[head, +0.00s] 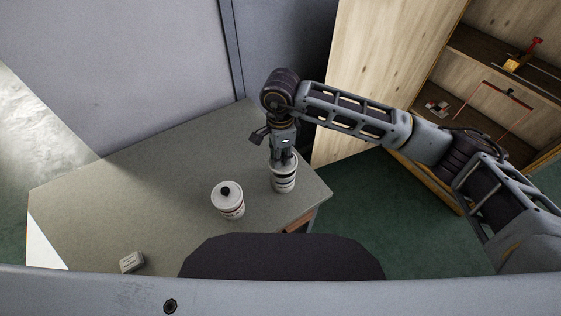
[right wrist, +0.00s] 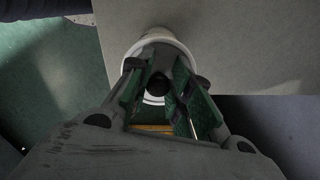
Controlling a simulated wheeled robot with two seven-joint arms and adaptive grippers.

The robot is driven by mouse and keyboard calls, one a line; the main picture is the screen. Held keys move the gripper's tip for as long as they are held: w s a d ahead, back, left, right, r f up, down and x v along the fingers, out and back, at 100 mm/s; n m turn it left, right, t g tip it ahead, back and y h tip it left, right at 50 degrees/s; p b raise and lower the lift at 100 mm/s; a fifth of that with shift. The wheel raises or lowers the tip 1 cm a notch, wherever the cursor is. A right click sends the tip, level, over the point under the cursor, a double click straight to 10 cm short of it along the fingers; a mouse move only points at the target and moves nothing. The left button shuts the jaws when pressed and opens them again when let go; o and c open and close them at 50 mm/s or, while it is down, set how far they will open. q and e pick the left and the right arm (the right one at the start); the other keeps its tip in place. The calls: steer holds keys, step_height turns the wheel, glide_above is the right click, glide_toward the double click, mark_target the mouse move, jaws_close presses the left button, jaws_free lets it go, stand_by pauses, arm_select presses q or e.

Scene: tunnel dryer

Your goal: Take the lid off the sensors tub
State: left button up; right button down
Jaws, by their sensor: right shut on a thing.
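Two white lidded tubs stand upright on the table. My right gripper (head: 283,158) points down over the right-hand tub (head: 284,183), which has dark bands. In the right wrist view, my right gripper (right wrist: 160,88) has its fingers around the black knob (right wrist: 158,84) of that tub's white lid (right wrist: 146,50). It is shut on the knob; I cannot tell whether the lid is lifted from the tub. The other tub (head: 229,206) has its lid on, with a black knob (head: 225,190) on top. The labels are too small to read. My left gripper is not in view.
The grey table (head: 130,200) is clear to the left, with a small white box (head: 131,262) near its front edge. A grey wall (head: 110,70) stands behind. A wooden shelf unit (head: 380,60) holding small items stands at the right, behind my right arm.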

steer(key=shift+s+r+b, duration=0.15)
steer(key=shift+r+b, duration=0.15)
steer(key=shift+r, duration=2.8)
steer(key=shift+a, duration=0.1)
